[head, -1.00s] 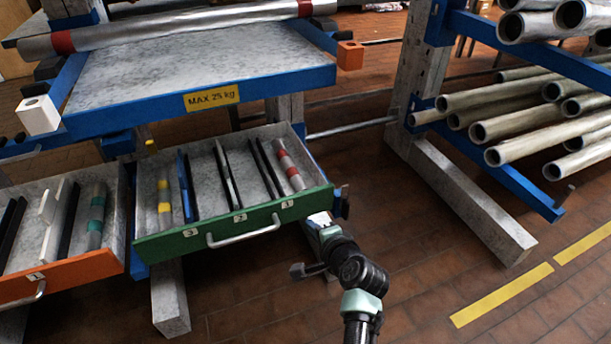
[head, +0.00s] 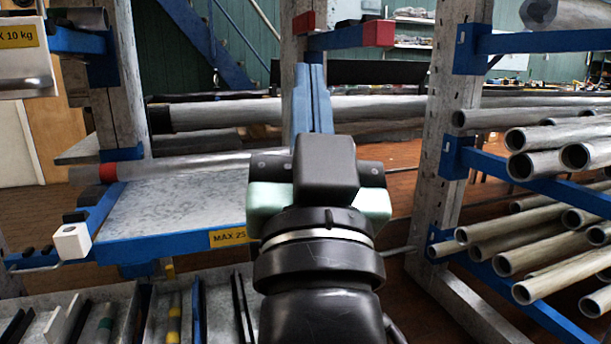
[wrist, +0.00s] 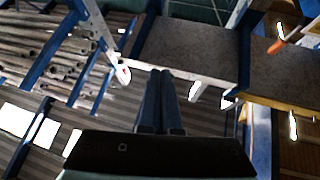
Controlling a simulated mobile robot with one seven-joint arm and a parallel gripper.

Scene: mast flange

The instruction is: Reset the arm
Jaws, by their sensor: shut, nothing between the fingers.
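My gripper (head: 313,95) stands upright in the middle of the head view, with my arm coming up from the bottom edge. Its two blue fingers point up and lie together, with nothing between them. In the wrist view the fingers (wrist: 160,100) also lie side by side and are empty. The gripper appears in front of the rack and touches nothing that I can see.
A blue-edged shelf (head: 160,205) with a MAX label is behind my arm to the left. Open drawers with dividers and banded tubes (head: 174,318) lie at the lower left. Metal pipes (head: 545,258) fill the rack on the right, beside a grey post (head: 440,120).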

